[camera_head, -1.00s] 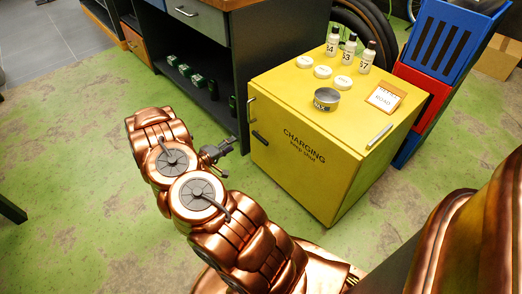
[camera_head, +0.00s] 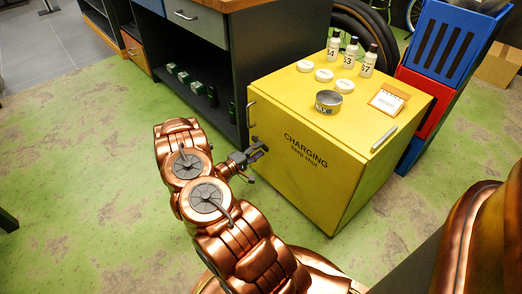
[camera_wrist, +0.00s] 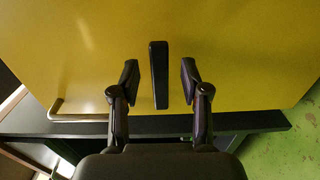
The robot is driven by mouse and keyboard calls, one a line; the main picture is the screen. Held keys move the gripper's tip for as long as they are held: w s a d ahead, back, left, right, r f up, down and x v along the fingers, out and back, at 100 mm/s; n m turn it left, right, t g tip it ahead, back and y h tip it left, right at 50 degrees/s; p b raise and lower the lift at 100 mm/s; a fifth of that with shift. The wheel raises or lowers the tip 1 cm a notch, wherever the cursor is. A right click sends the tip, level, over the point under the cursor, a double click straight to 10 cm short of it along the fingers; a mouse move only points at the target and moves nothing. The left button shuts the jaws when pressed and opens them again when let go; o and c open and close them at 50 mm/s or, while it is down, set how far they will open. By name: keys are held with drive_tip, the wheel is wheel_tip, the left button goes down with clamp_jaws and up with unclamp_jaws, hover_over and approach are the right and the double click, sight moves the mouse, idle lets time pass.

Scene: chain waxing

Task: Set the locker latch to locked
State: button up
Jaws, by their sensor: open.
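The yellow locker (camera_head: 318,165) stands right of my arm, its door marked "CHARGING keep shut". The latch (camera_wrist: 159,75) is a dark, narrow bar on the yellow door, upright in the wrist picture. My gripper (camera_head: 259,155) is open in front of the door. In the wrist view its two fingers stand on either side of the latch, with a gap on each side. In the head view my gripper hides the latch, mostly or wholly. No lock marking is readable, so I cannot tell which setting it is in.
A metal door handle (camera_wrist: 85,117) lies to the left of the latch in the wrist view. Bottles, white discs, a round tin (camera_head: 328,101) and a small framed card (camera_head: 388,101) are on the locker's top. A dark workbench (camera_head: 205,60) stands behind left. Green floor is open at left.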

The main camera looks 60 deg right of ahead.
drive_tip(key=shift+x, duration=0.9)
clamp_jaws()
